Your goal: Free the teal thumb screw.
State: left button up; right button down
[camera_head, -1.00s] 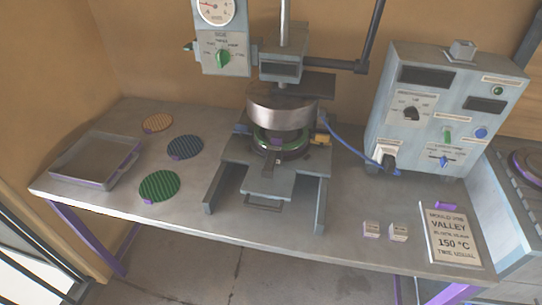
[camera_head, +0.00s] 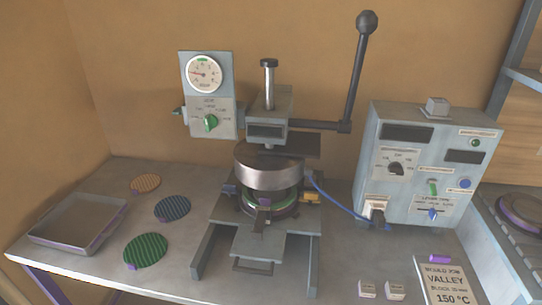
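A small green-teal knob (camera_head: 178,111) sticks out from the left side of the gauge panel (camera_head: 209,95). It may be the teal thumb screw, but it is too small to tell. A green pointer knob (camera_head: 210,123) sits on the front of that panel. The press (camera_head: 268,170) stands mid-table, with a round steel block above a green-rimmed ring (camera_head: 285,211). A small blue part (camera_head: 230,190) is at the press's left and a yellow part (camera_head: 312,197) at its right. Neither of my grippers is in view.
A grey tray (camera_head: 72,246) and three round patterned discs, one orange (camera_head: 145,183), lie on the left. A control box (camera_head: 425,165) stands right, with a blue cable (camera_head: 338,201) to the press. A long lever (camera_head: 360,70) rises behind. Two small blocks and a printed card (camera_head: 448,288) lie front right.

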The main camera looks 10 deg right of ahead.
aim_at(178, 111)
jog(key=i+j+z, duration=0.1)
jog(key=j+z, duration=0.25)
jog(key=j, duration=0.65)
jog(key=j+z, duration=0.35)
jog(key=j, duration=0.7)
jog(key=k+j+z, duration=0.15)
jog(key=j+z, duration=0.15)
jog(key=j, duration=0.7)
